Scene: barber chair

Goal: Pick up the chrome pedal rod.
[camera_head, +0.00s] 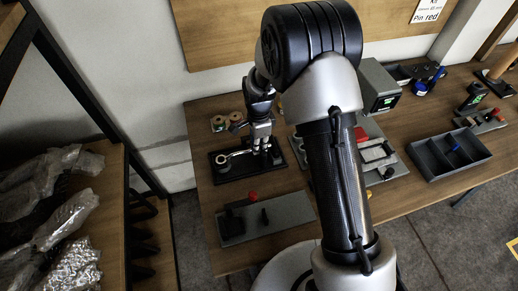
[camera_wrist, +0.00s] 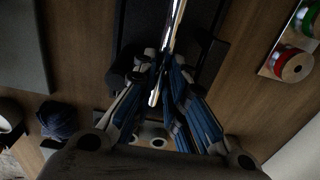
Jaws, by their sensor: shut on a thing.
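The chrome pedal rod (camera_wrist: 175,22) shows in the wrist view as a bright, shiny bar running up from between my fingers. In the head view the chrome rod (camera_head: 238,154) has a ring at its left end and lies over a black tray (camera_head: 224,176). My gripper (camera_wrist: 163,68) is shut on the rod, with a finger on each side of it. In the head view my gripper (camera_head: 262,146) points down at the rod's right end. I cannot tell whether the rod touches the tray. The gripped part is partly hidden by the fingers.
A grey plate with a red knob (camera_head: 252,196) lies in front of the tray. Spools (camera_head: 219,123) stand behind it; red and green ones show in the wrist view (camera_wrist: 297,67). A divided grey bin (camera_head: 422,166) is at right. Shelves with wrapped items stand left.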

